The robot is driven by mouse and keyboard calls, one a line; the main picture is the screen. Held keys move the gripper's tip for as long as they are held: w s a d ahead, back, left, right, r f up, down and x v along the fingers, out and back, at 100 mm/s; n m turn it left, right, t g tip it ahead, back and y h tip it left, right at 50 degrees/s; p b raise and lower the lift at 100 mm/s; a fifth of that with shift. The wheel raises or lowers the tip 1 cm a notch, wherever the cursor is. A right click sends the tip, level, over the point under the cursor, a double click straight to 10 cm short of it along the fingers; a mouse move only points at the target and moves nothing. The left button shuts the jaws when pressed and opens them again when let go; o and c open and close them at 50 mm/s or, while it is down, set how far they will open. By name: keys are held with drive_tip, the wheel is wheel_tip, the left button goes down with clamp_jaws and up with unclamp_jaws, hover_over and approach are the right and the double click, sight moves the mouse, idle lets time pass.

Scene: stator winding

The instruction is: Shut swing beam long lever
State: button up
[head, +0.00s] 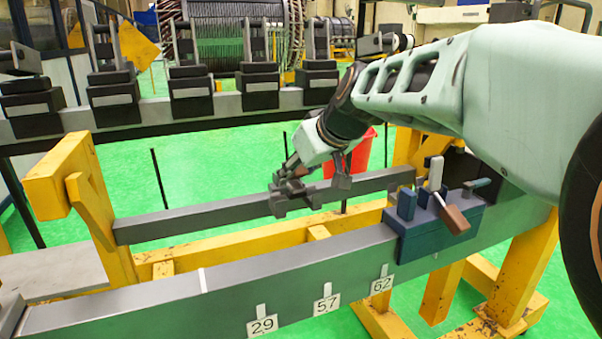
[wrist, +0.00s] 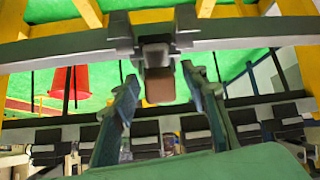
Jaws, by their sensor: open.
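The swing beam (head: 200,217) is a long dark grey bar across the frame in the head view; it also spans the top of the wrist view (wrist: 60,48). A dark clamp (wrist: 122,32) sits on the beam. A lever with a brownish, blocky end (wrist: 158,86) hangs from it, which I take to be the long lever. My gripper (wrist: 160,75) is open, one finger on each side of the lever end, with gaps visible. In the head view my gripper (head: 312,182) is at the middle of the beam and hides the lever there.
A blue block (head: 420,236) with upright handles stands on the front rail (head: 330,262), right of my gripper. A rear rail (head: 150,115) carries several dark clamps. Yellow posts (head: 95,215) hold the beam's left end. A red bin (head: 362,155) stands behind.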

wheel_tip(320, 180, up, 10)
drive_tip(key=shift+f, duration=0.2)
idle(0.3)
